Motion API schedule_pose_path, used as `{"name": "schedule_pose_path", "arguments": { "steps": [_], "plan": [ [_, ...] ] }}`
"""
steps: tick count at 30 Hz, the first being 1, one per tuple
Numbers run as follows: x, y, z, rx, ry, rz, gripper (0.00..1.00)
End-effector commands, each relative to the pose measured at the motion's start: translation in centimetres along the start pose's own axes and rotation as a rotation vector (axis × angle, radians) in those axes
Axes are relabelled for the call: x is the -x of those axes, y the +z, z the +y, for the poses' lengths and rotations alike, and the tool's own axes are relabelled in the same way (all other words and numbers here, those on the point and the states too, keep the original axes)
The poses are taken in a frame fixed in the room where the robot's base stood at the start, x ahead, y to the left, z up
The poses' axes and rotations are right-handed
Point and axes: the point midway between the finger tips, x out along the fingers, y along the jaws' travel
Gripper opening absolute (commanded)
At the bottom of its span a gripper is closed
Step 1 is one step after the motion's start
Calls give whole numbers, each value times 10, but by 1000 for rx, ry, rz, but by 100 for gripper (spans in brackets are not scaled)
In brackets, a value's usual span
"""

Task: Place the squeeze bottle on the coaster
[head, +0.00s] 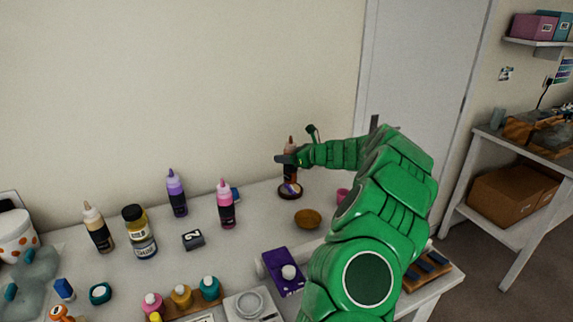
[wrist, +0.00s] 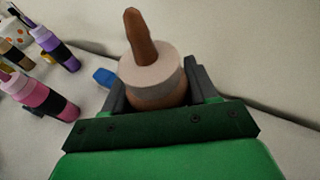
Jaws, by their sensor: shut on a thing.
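A squeeze bottle with a brown nozzle (head: 290,143) is upright in my gripper (head: 288,159). In the wrist view my gripper (wrist: 160,92) has one jaw on each side of the bottle (wrist: 153,78), just below its pale collar. The dark round coaster (head: 290,194), with a light and purple patch on top, lies directly below the bottle in the head view. I cannot tell whether the bottle's base touches it or hangs just above. The coaster is hidden in the wrist view.
An amber bowl (head: 307,218) sits in front of the coaster. A pink cup (head: 343,195) is to its right. The wall is close behind.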

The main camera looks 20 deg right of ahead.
Motion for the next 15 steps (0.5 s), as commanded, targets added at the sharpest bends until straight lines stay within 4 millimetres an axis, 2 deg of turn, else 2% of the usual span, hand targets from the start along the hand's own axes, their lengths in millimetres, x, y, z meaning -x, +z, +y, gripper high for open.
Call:
{"name": "schedule_pose_path", "arguments": {
  "steps": [6, 12, 15],
  "plan": [
    [-5, -5, -4, 0, 0, 1, 13],
    [-12, -31, -4, -3, -1, 2, 13],
    [-13, -34, -4, -1, -2, 1, 13]
  ]
}}
